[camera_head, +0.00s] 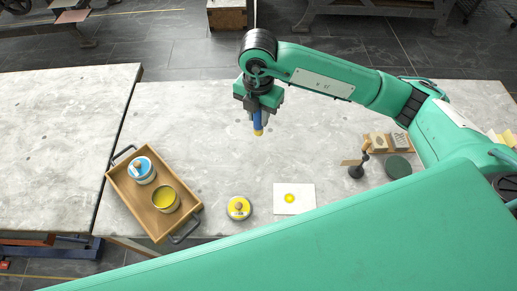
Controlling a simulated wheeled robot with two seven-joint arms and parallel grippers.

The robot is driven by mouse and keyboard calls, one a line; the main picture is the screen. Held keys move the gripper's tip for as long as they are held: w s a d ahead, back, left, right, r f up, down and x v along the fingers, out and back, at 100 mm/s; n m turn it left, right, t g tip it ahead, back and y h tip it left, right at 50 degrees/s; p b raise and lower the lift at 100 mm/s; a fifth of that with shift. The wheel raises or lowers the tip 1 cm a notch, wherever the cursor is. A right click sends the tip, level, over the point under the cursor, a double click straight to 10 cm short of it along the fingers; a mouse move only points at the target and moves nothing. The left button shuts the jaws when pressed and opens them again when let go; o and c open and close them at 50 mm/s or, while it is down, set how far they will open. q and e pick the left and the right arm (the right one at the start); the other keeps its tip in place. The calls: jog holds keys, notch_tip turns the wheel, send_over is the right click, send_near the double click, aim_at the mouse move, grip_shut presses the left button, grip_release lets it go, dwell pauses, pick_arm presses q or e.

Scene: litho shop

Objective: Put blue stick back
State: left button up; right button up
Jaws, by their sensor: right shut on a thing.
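My right gripper (258,112) reaches in from the right and points down above the stone-topped table. It is shut on a blue stick (258,122), which hangs roughly upright with a yellow lower end. The stick's upper part is hidden by the jaws. The tip seems to be clear of the tabletop. A wooden tray (148,208) at the left holds a blue-topped tin (143,168) and an open tin of yellow (165,199). A yellow round lid (239,208) with a knob lies on the table right of the tray. My left gripper is not in view.
A white card (283,206) with a yellow dot lies right of the yellow lid. A dark small stand (356,170), a dark green disc (398,167) and wooden blocks (378,141) are at the right. The tabletop (180,120) left of the gripper is clear.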

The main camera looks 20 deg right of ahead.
notch_tip(320, 180, down, 15)
jog(key=p, duration=0.3)
jog(key=shift+f, duration=0.25)
jog(key=shift+f, duration=0.2)
jog(key=o, duration=1)
jog(key=shift+r, duration=0.1)
